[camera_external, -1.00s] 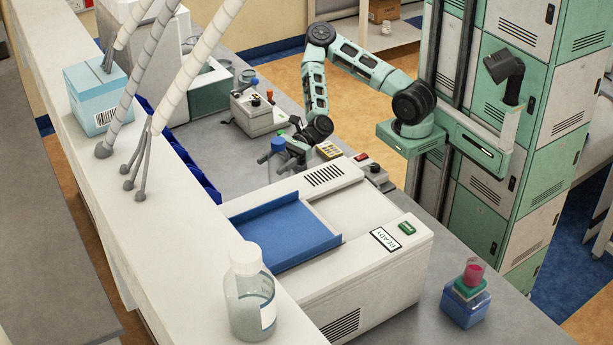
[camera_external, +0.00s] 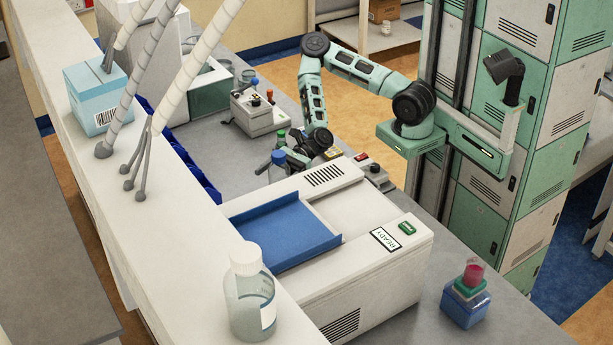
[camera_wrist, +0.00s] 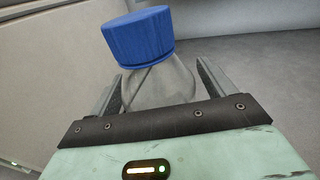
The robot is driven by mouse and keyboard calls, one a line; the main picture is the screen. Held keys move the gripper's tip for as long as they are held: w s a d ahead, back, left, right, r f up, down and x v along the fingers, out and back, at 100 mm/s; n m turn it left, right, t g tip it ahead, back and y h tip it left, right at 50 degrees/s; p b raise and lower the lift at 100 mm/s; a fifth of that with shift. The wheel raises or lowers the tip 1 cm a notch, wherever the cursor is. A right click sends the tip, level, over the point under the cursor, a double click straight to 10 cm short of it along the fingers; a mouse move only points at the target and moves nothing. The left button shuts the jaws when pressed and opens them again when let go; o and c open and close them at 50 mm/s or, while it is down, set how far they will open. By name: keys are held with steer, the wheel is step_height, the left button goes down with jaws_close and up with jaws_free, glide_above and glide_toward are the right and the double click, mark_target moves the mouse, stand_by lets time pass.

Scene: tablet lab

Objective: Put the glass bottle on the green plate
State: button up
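The glass bottle (camera_external: 278,171) is clear with a blue cap, just behind the white READY machine in the external view. In the wrist view the bottle (camera_wrist: 165,84) stands slightly tilted between the two fingers, its blue cap toward the top. My gripper (camera_external: 284,163) is around the bottle's body below the cap, and the fingers (camera_wrist: 158,88) lie close against both its sides. The bottle's base is hidden, so I cannot tell whether it touches the counter. I cannot make out a green plate in either view.
The white READY machine (camera_external: 390,270) with a blue tray (camera_external: 285,235) stands in front of my gripper. A control box (camera_external: 258,112) and a small green-topped item (camera_external: 281,134) are behind it. A white-capped bottle (camera_external: 249,295) stands on the near shelf.

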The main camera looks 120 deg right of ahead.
steer(key=shift+r, duration=0.1)
steer(key=shift+s, duration=0.1)
steer(key=p+v, duration=0.8)
steer(key=v, duration=0.3)
steer(key=shift+s+d, duration=0.15)
steer(key=shift+s, duration=0.25)
